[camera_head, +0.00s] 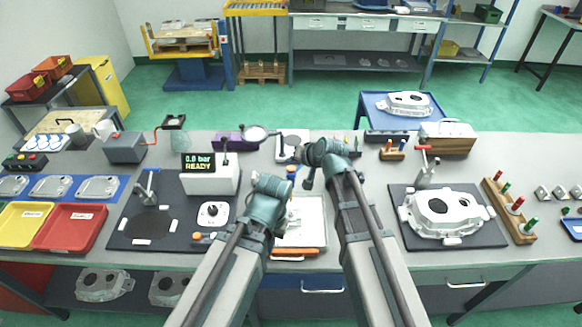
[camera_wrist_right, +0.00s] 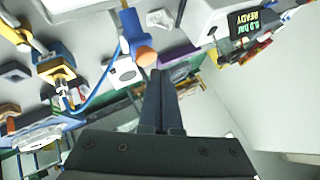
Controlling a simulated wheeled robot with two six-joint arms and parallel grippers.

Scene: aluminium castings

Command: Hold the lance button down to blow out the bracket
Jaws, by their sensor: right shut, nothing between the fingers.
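A small blue and orange tool (camera_head: 291,172), which looks like the lance, is between my two wrists. In the right wrist view its orange end (camera_wrist_right: 145,56) is close to my fingertips, with a blue hose curving away. My right gripper (camera_head: 308,183) is shut and empty; its fingers (camera_wrist_right: 158,75) point toward the orange end. I cannot tell whether they touch it. A white part with a dark opening (camera_head: 292,148) stands behind the tool; I cannot tell if it is the bracket. My left arm ends beside the tool; its fingers are hidden.
A large pale casting (camera_head: 445,214) lies on a dark mat at right. A white sheet (camera_head: 306,222) lies between my forearms. Yellow (camera_head: 24,222) and red (camera_head: 70,227) trays are at left.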

